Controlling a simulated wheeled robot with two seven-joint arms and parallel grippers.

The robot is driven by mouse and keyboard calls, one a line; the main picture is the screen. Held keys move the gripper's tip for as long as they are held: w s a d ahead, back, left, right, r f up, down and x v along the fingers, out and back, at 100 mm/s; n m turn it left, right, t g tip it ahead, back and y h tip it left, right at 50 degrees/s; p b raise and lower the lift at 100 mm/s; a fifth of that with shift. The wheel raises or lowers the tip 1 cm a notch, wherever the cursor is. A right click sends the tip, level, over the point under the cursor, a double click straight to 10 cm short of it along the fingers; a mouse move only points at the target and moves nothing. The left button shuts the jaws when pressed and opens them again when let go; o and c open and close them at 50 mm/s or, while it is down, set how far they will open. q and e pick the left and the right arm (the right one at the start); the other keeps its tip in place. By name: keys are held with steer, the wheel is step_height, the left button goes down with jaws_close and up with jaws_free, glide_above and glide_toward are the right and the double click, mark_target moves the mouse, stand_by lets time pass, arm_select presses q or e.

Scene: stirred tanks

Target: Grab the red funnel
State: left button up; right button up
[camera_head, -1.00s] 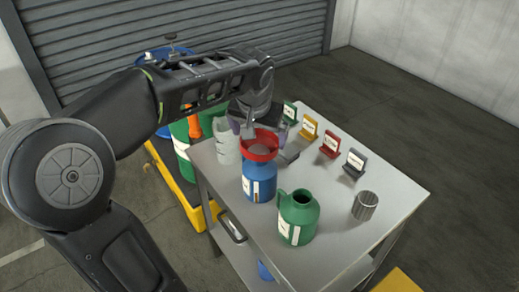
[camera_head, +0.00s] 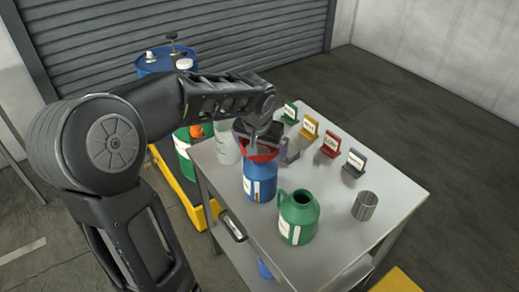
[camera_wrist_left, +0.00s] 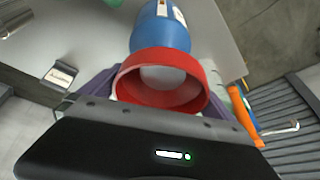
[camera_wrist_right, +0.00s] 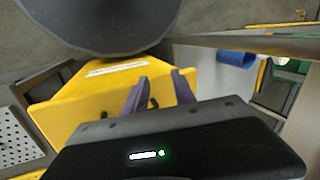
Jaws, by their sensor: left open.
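The red funnel (camera_head: 258,154) sits in the top of a blue jug (camera_head: 260,184) on the metal table. In the left wrist view the funnel's wide red rim (camera_wrist_left: 163,108) faces the camera, with the blue jug (camera_wrist_left: 160,32) beyond it. My left gripper (camera_head: 262,143) is at the funnel from above. Its purple fingers are spread, one on each side of the rim; whether they touch it I cannot tell. My right gripper (camera_wrist_right: 160,92) shows in its own wrist view with its fingers apart and nothing between them.
A green jug (camera_head: 298,217) and a steel cup (camera_head: 364,205) stand on the table (camera_head: 330,262). A whitish container (camera_head: 227,148) is close to the left of the funnel. Several coloured label stands line the far edge. A yellow block (camera_wrist_right: 100,95) lies beyond my right gripper.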

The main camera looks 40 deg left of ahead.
stand_by(0.5)
arm_select(q)
steer(key=c, duration=1.3)
steer(key=shift+o, duration=0.2)
steer(key=shift+r, duration=0.2)
step_height(320, 180, up, 10)
steer(key=shift+f, duration=0.1)
